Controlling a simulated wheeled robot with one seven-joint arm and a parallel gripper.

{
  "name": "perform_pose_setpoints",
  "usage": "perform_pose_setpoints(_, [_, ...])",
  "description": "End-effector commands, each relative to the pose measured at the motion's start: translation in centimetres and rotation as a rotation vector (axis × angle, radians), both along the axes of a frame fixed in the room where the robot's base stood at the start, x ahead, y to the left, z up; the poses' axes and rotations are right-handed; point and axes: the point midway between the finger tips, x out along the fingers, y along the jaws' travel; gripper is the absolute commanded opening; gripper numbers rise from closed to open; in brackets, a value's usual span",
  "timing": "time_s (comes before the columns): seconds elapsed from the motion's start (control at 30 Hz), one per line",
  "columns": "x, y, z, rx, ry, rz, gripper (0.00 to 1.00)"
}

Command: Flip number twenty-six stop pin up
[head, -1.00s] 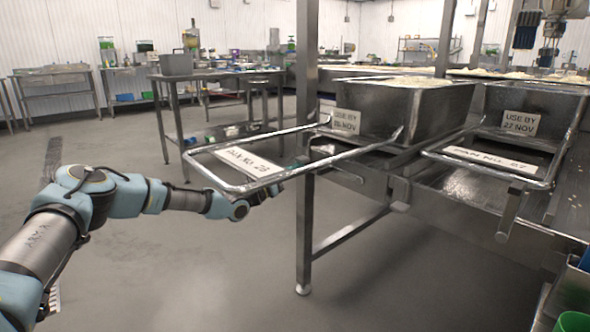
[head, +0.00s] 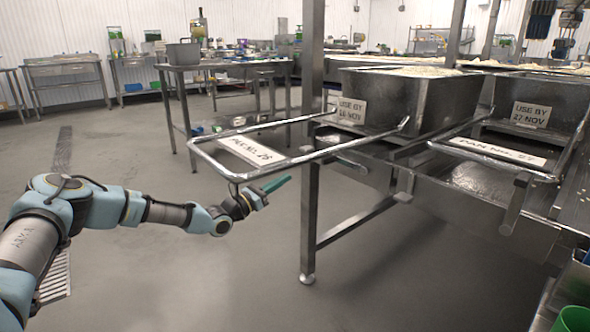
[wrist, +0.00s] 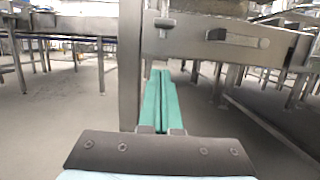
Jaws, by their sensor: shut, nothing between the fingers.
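The wire frame (head: 215,170) with the tilted label reading like "PAN NO. 26" (head: 250,150) juts out from the bench. Below the bench edge, a short metal pin-like post (head: 404,186) hangs down, and a pale lever (head: 350,163) lies left of it. I cannot tell which is the number twenty-six stop pin. The wrist view shows a lever in a slot (wrist: 236,38) and a small stub (wrist: 165,23) on the bench side. My gripper (head: 287,179), with green fingers, is shut and empty below the frame, apart from the post; its fingers also show in the wrist view (wrist: 160,75).
A second frame labelled like "PAN NO. 27" (head: 500,152) is to the right. A deep steel pan (head: 425,105) sits above. Open floor lies below.

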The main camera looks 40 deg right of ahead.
Motion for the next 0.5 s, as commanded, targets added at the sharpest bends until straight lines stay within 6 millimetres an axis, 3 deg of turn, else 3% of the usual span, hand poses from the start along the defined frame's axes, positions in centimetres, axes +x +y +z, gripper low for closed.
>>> perform_pose_setpoints(0.2, [0.1,2.4,-0.6,-0.001,0.000,0.000,0.00])
perform_pose_setpoints(0.5, [0.1,2.8,-0.7,0.000,0.000,-0.001,0.00])
